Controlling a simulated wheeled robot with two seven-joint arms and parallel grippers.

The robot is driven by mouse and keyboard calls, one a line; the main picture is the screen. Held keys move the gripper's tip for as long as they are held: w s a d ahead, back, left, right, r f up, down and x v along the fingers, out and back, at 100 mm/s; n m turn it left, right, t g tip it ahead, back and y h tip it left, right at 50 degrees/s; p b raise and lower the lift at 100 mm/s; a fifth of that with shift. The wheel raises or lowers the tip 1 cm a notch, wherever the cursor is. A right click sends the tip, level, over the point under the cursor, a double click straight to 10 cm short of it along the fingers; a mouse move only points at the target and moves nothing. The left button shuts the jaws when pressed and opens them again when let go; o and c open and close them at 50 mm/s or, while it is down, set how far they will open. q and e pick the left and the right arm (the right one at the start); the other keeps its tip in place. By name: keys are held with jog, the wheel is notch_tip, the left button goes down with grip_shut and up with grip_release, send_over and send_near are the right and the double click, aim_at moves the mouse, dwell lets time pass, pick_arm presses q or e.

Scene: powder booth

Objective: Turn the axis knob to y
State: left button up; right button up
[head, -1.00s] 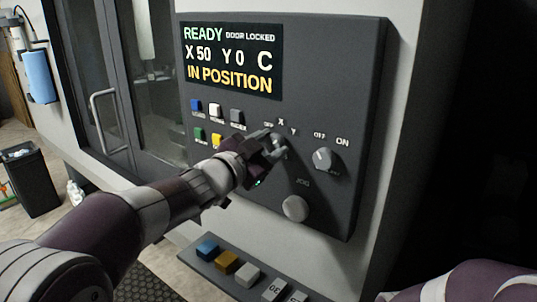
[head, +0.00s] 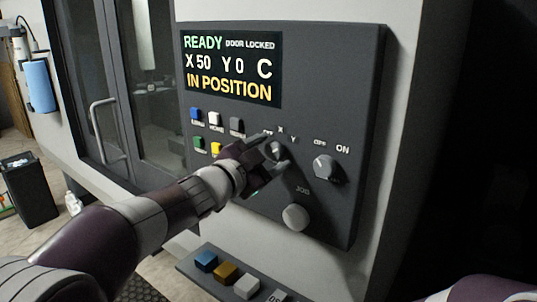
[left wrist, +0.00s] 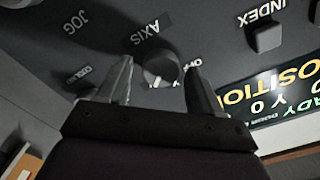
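The axis knob (head: 275,151) is a small round grey knob on the dark control panel, with OFF, X and Y marks above it. It also shows in the left wrist view (left wrist: 160,69), below the word AXIS. My left gripper (head: 268,153) is at the knob. In the left wrist view its two fingers (left wrist: 160,86) stand apart on either side of the knob, with a gap visible on both sides. Which mark the knob points to is hard to tell. My right gripper is out of view.
The display (head: 232,68) reads READY, DOOR LOCKED, X 50, Y 0, C, IN POSITION. An OFF/ON knob (head: 326,168) is to the right and the JOG knob (head: 295,217) below. Coloured buttons (head: 198,144) are to the left. A lower button ledge (head: 189,266) juts out.

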pick_arm(q)
jog(key=b+v, duration=0.2)
jog(key=v, duration=1)
jog(key=shift+s+a, duration=0.2)
jog(key=shift+s, duration=0.1)
jog(key=w+a+f+n+y, duration=0.2)
jog(key=a+f+n+y, duration=0.5)
jog(key=a+f+y, duration=0.15)
jog(key=s+a+f+n+g+y, duration=0.1)
jog(key=s+a+f+n+g, duration=0.15)
jog(key=f, duration=0.55)
jog(key=s+a+f+n+g+y, duration=0.2)
jog(key=s+f+g, duration=0.15)
jog(key=f, duration=0.35)
jog(key=s+d+f+n+g, duration=0.2)
jog(key=s+f+g, duration=0.5)
jog(key=s+f, duration=0.5)
jog(key=shift+s+d+n+h, duration=0.25)
jog(key=shift+s+n+h, duration=0.2)
jog(key=shift+s+n, duration=0.25)
